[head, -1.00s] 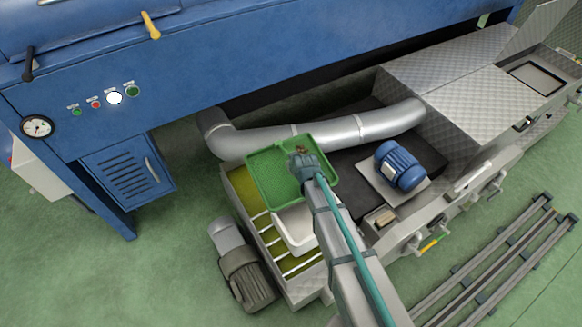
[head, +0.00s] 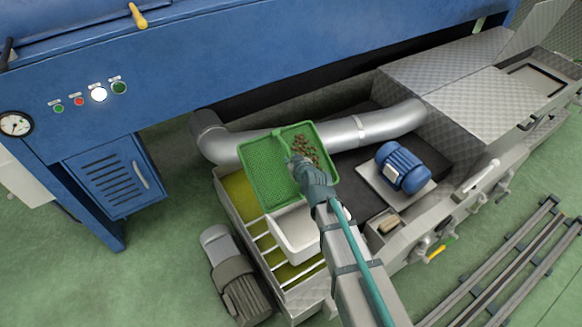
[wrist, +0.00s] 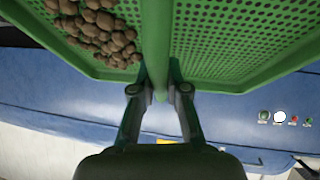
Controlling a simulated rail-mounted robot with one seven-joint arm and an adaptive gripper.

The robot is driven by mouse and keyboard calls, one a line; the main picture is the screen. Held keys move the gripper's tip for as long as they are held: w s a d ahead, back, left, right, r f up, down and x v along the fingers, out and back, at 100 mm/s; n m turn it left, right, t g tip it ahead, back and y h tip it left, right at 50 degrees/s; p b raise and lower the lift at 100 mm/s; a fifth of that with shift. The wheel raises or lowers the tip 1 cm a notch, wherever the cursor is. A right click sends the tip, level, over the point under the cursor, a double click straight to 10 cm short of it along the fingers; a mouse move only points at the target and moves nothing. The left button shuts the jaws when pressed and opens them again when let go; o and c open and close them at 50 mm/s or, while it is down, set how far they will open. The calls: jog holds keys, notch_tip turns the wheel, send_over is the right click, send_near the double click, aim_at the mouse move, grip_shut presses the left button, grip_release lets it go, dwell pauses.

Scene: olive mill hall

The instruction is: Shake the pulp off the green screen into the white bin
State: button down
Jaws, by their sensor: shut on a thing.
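The green screen (head: 262,178) is a shallow perforated tray with a raised bar across its middle. It is held up over the machine's open tank, and its near edge overlaps the white bin in the head view. Brown clumps of pulp (head: 306,149) lie on its right part; in the wrist view the pulp (wrist: 92,28) is heaped at the upper left. My gripper (wrist: 158,85) is shut on the screen's middle bar. In the head view my gripper (head: 301,168) covers part of the screen. The white bin (head: 291,236) is below the screen, partly hidden by it and my arm.
A silver pipe (head: 385,122) runs behind the screen. A blue motor (head: 402,167) sits to the right. The tank (head: 240,196) has slats over olive-coloured contents. A blue machine (head: 240,70) stands behind, and a grey motor (head: 238,280) lies front left.

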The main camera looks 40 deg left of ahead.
jog(key=shift+s+d+r+t+y+b, duration=0.25)
jog(key=shift+d+r+y+b, duration=0.2)
jog(key=shift+b, duration=2.3)
jog(key=shift+s+d+r+t+y+b, duration=0.1)
jog(key=shift+d+r+t+y+b, duration=0.35)
jog(key=shift+b, duration=2.25)
jog(key=shift+a+b, duration=0.1)
jog(key=shift+b, duration=0.3)
jog(key=d+y+b, duration=0.1)
jog(key=b, duration=0.7)
jog(key=s+d+t+y+b, duration=0.1)
jog(key=y+b, duration=0.1)
jog(key=b, duration=0.6)
jog(key=d+r+y+b, duration=0.1)
jog(key=d+b, duration=0.1)
jog(key=b, duration=0.7)
jog(key=shift+s+m+t, duration=0.35)
jog(key=shift+m+t, duration=0.05)
jog(key=b, duration=0.3)
jog(key=d+y+b, duration=0.1)
jog(key=b, duration=0.2)
jog(key=t+b, duration=0.1)
jog(key=b, duration=0.2)
jog(key=shift+s+d+r+y, duration=0.25)
jog(key=shift+s+d+y, duration=0.05)
jog(key=shift+d, duration=0.1)
jog(key=shift+r+b, duration=0.15)
jog(key=shift+b, duration=0.15)
